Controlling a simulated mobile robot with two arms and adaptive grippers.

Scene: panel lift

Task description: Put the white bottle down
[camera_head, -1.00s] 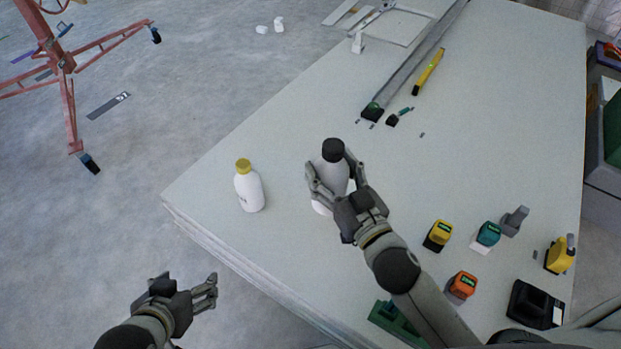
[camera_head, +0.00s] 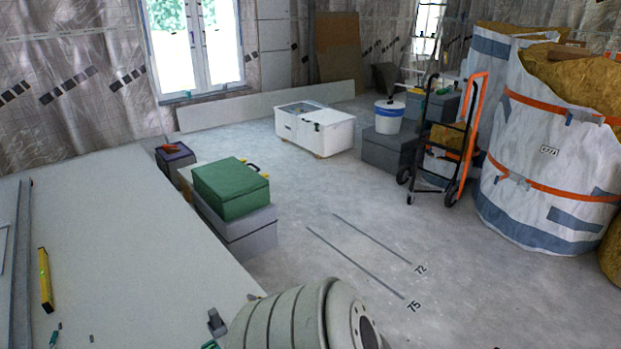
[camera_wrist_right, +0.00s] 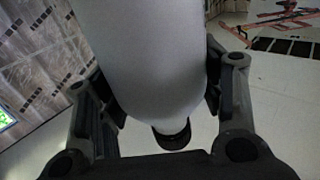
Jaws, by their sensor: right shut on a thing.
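The white bottle (camera_wrist_right: 150,50) with a black cap (camera_wrist_right: 173,135) fills the middle of the right wrist view. My right gripper (camera_wrist_right: 162,88) is shut on it, with one finger on each side of its body. The cap end points toward the bottom of that picture. What is under the bottle's base is not visible. The head view shows neither the bottle nor either gripper.
In the head view, the pale worktop (camera_head: 110,230) lies at left, with a yellow level (camera_head: 45,280) on it. A green case (camera_head: 231,188) sits on a grey box beyond its edge. A hand truck (camera_head: 440,140) and large bags (camera_head: 550,150) stand at right. Open floor lies between.

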